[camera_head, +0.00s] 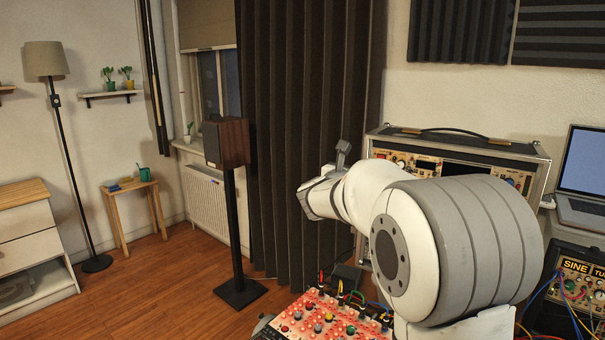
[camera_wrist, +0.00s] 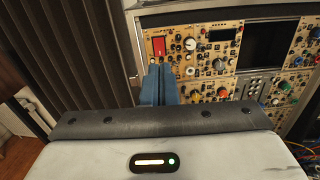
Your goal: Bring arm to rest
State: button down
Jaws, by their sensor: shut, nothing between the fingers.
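My arm reaches out from the lower right in the head view, its white and grey links bent in front of the dark curtain and an equipment rack. My gripper (camera_wrist: 159,70) shows in the wrist view as two blue-grey fingers side by side, shut and empty. They point at the tan front panel of the equipment rack (camera_wrist: 213,20), just below a red rocker switch (camera_wrist: 159,47) in the picture. I cannot tell whether the fingertips touch the panel. In the head view the rack (camera_head: 543,160) is partly hidden behind my arm.
A red-lit knob panel with cables (camera_head: 312,318) lies below my arm. A laptop (camera_head: 583,170) and a dark synth module (camera_head: 572,290) stand at the right. A speaker on a stand (camera_head: 228,142) and a dark curtain (camera_head: 290,120) are left of my arm. The floor further left is open.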

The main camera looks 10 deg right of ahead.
jog(key=s+d+f+m+g+y, duration=0.1)
jog(key=s+f+m+g, duration=0.3)
jog(key=s, duration=0.3)
jog(key=s+f+m+g+y, duration=0.1)
jog(key=s+f+m, duration=0.2)
jog(key=s+m, duration=0.35)
jog(key=s+d+f+m+g+y, duration=0.1)
jog(key=s+f+m+g+y, duration=0.15)
jog(key=s+f+m, duration=0.4)
jog(key=s+a+f+m+g+y, duration=0.1)
jog(key=s+a+f+m+y, duration=0.2)
jog(key=s, duration=0.6)
jog(key=s+a+f+m+g+y, duration=0.2)
jog(key=s+a+f+m+y, duration=0.2)
jog(key=s+a+m, duration=0.3)
jog(key=shift+s+a+f, duration=0.15)
jog(key=shift+s+a, duration=1)
jog(key=shift+s, duration=0.05)
